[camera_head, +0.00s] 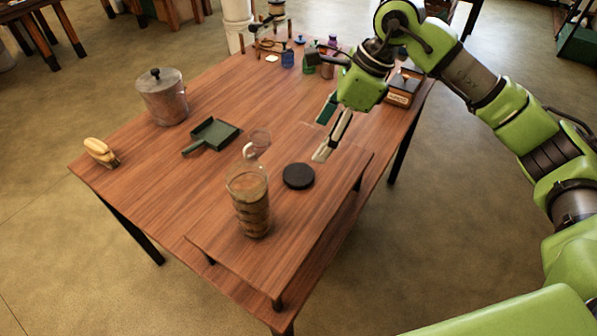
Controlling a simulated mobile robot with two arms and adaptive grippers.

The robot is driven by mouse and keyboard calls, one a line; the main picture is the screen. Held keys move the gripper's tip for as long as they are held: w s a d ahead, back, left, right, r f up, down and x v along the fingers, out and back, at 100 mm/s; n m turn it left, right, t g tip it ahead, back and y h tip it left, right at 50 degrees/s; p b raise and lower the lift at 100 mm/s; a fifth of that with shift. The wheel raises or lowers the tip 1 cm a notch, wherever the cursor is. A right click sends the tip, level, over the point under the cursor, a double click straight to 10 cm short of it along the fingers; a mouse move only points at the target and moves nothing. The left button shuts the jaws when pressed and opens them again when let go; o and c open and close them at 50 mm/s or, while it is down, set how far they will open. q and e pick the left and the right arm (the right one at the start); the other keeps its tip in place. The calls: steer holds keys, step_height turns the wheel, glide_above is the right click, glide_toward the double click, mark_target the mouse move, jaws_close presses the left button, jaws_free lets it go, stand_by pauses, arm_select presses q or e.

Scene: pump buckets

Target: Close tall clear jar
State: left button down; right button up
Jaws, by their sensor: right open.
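The tall clear jar (251,207) stands upright on the low wooden riser at the front of the table. It holds brown layered contents, and its top looks uncovered. A round black lid (298,176) lies flat on the riser, to the right of the jar and a little farther back. My right gripper (322,139) is open and empty above the riser's far end, beyond the lid and up to its right, with its fingers pointing down and left. It is apart from both lid and jar. My left gripper is not in view.
A clear mug (256,146) stands behind the jar. A green dustpan (213,134), a brush (101,152) and a lidded metal pot (163,99) are on the left. Small bottles (288,58) and a wooden box (403,90) stand at the back.

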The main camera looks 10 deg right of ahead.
steer(key=p, duration=0.1)
glide_toward(298, 173)
steer(key=shift+x, duration=1.1)
steer(key=shift+w+f, duration=0.15)
steer(key=shift+f, duration=0.1)
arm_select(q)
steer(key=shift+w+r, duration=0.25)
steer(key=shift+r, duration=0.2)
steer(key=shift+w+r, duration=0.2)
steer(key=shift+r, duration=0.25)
arm_select(e)
steer(key=shift+a+f, duration=0.1)
steer(key=shift+a+f+p, duration=0.1)
steer(key=shift+f+p, duration=0.15)
steer(key=shift+p, duration=0.25)
steer(key=p+x, duration=0.1)
steer(key=x, duration=0.2)
steer(key=shift+a+f+p, duration=0.15)
steer(key=shift+f+p, duration=0.15)
steer(key=shift+p, duration=0.1)
steer(key=shift+a+f, duration=0.15)
steer(key=shift+f, duration=0.25)
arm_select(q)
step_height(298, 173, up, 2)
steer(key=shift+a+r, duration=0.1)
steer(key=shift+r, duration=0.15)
arm_select(e)
steer(key=c, duration=0.9)
